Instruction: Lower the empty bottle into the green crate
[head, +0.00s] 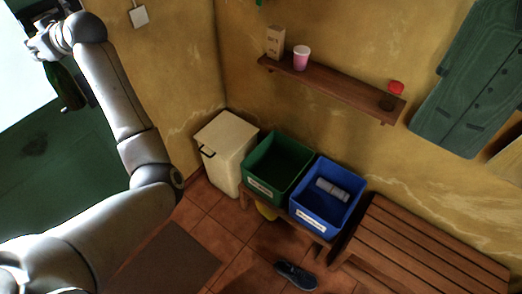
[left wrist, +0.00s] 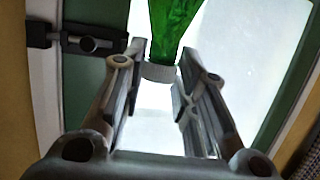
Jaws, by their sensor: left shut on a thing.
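My left gripper (head: 47,55) is at the upper left of the head view, raised at the end of my outstretched left arm. It is shut on a green glass bottle (head: 64,88), which hangs below it, slightly tilted. In the left wrist view the bottle (left wrist: 174,22) shows at the top, with its pale neck end between the fingers (left wrist: 160,78). Whether the bottle is empty cannot be told. The green crate (head: 275,163) stands on a low wooden bench near the middle of the head view, and its visible inside looks empty. The bottle is far left of the crate. My right gripper is out of view.
A blue crate (head: 324,208) holding a greyish object stands right of the green crate. A cream bin (head: 227,150) stands at its left. A wall shelf (head: 335,88) carries a carton, a pink cup and a red-lidded jar. A slatted bench (head: 425,245) is at lower right; a shoe (head: 296,275) lies on the floor.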

